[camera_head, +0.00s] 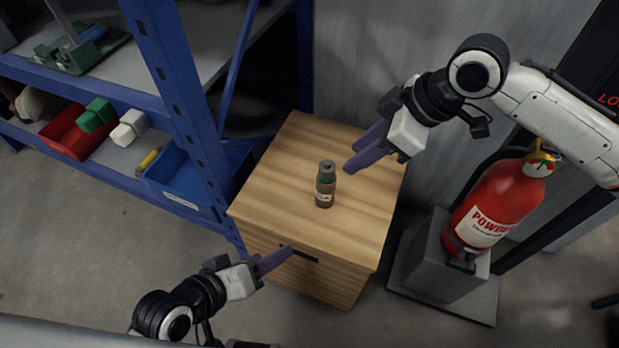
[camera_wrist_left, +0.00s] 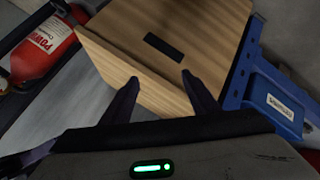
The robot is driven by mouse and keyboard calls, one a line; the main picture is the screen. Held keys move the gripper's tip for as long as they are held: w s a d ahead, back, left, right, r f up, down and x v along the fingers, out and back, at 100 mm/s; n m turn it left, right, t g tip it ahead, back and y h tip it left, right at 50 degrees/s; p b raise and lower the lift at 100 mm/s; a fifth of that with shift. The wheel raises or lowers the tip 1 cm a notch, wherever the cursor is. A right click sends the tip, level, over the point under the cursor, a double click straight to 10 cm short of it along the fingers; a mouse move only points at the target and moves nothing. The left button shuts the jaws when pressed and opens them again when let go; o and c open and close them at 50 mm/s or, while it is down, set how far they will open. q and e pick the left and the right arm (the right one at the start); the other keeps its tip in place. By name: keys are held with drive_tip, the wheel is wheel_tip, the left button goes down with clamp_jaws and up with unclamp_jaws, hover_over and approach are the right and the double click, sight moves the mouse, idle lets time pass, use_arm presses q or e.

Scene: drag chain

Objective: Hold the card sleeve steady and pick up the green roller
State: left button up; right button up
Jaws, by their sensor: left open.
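A small upright roller (camera_head: 327,168) with a grey top and a green band stands in a brown card sleeve (camera_head: 325,192) with a pale label. Both are on the wooden cabinet top (camera_head: 275,178), near its middle. My right gripper (camera_head: 353,156) is open and empty, above the cabinet to the right of the roller, apart from it. My left gripper (camera_head: 283,257) is in front of the cabinet's front face, below the sleeve in the head view. In the left wrist view its fingers (camera_wrist_left: 160,82) are spread and empty. The roller and sleeve do not show there.
A blue shelf (camera_head: 172,90) with a red bin (camera_head: 72,135) and a blue bin (camera_head: 170,170) stands left of the cabinet. A red fire extinguisher (camera_head: 500,205) stands on the right. A grey wall is behind. The cabinet top is otherwise clear.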

sight(317, 183)
use_arm(q)
drive_tip(key=w+d+r+n+h, duration=0.2)
drive_tip(key=w+n, duration=0.2)
drive_tip(key=n, duration=0.2)
drive_tip(key=w+d+r+n+h, duration=0.2)
drive_tip(key=w+n, duration=0.2)
drive_tip(key=n, duration=0.3)
drive_tip(key=w+d+r+n+g+h, duration=0.1)
drive_tip(key=w+d+r+n, duration=0.1)
drive_tip(key=n, duration=0.4)
drive_tip(key=shift+w+d+r+n+h, duration=0.15)
drive_tip(key=shift+w+r+h, duration=0.1)
drive_tip(key=shift+w, duration=0.25)
drive_tip(key=shift+w+a+r+n+h, duration=0.15)
drive_tip(key=shift+w+r, duration=0.1)
drive_tip(key=shift+w, duration=0.2)
drive_tip(key=shift+w+d+r+n, duration=0.1)
drive_tip(key=shift+w+r+n, duration=0.1)
drive_tip(key=shift+w+n, duration=0.45)
drive_tip(key=x, duration=1)
drive_tip(key=shift+s+d, duration=0.1)
drive_tip(key=shift+d, duration=0.05)
drive_tip(key=c, duration=1.1)
